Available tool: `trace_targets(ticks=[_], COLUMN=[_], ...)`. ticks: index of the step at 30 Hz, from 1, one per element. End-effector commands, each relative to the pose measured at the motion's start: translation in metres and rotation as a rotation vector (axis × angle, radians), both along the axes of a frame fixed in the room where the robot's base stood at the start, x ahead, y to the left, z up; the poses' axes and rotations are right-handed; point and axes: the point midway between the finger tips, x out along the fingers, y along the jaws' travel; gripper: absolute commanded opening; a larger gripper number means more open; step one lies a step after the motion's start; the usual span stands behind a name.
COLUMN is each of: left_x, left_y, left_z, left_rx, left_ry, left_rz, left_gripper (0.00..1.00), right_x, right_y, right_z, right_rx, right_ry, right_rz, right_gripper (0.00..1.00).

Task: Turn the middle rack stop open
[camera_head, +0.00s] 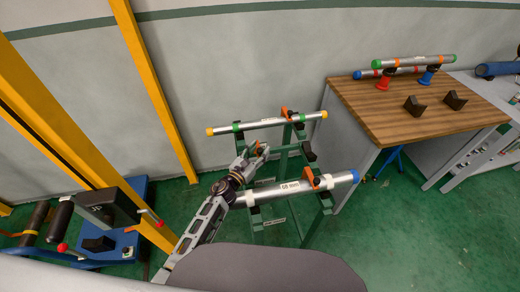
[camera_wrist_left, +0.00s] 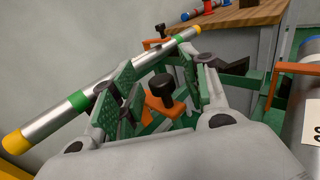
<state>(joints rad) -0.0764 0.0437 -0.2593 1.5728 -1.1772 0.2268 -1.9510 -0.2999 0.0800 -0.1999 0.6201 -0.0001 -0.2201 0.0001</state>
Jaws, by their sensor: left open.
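The green rack (camera_head: 305,215) stands on the floor with pipes across it. The middle rack stop, orange with a black knob, shows in the left wrist view (camera_wrist_left: 165,107); in the head view my gripper mostly covers it. My left gripper (camera_head: 258,152) is at the middle of the rack. In the left wrist view, its open green-padded fingers (camera_wrist_left: 158,85) stand on either side of the stop's knob, with gaps visible. I cannot tell whether either finger touches the stop. My right gripper is not in view.
The yellow-ended pipe (camera_head: 262,123) lies behind my gripper, the blue-ended pipe (camera_head: 290,190) in front. Other orange stops stand at the back (camera_head: 287,114) and front (camera_head: 313,178). A wooden-topped bench (camera_head: 380,120) is at right, yellow posts (camera_head: 155,90) at left.

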Motion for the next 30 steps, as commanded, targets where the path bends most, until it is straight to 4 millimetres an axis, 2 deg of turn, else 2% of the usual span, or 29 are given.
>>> trace_targets(ticks=[6, 17, 27, 30], left_x=[0.0087, 0.0097, 0.0096, 0.0096], left_y=[-0.0043, -0.005, -0.005, -0.0049], left_z=[0.0003, 0.0, 0.0, -0.0001], left_rx=[0.0, 0.0, 0.0, 0.0], left_ry=[0.0, 0.0, 0.0, 0.001], left_rz=[0.0, 0.0, 0.0, 0.0], left_gripper=[0.46, 0.44, 0.01, 0.0], right_x=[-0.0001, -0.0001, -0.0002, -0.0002], right_y=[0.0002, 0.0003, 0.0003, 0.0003], right_z=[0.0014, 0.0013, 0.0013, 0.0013], right_rx=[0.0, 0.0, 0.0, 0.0], right_ry=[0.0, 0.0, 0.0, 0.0], right_rz=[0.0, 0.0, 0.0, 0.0], right_gripper=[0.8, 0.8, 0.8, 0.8])
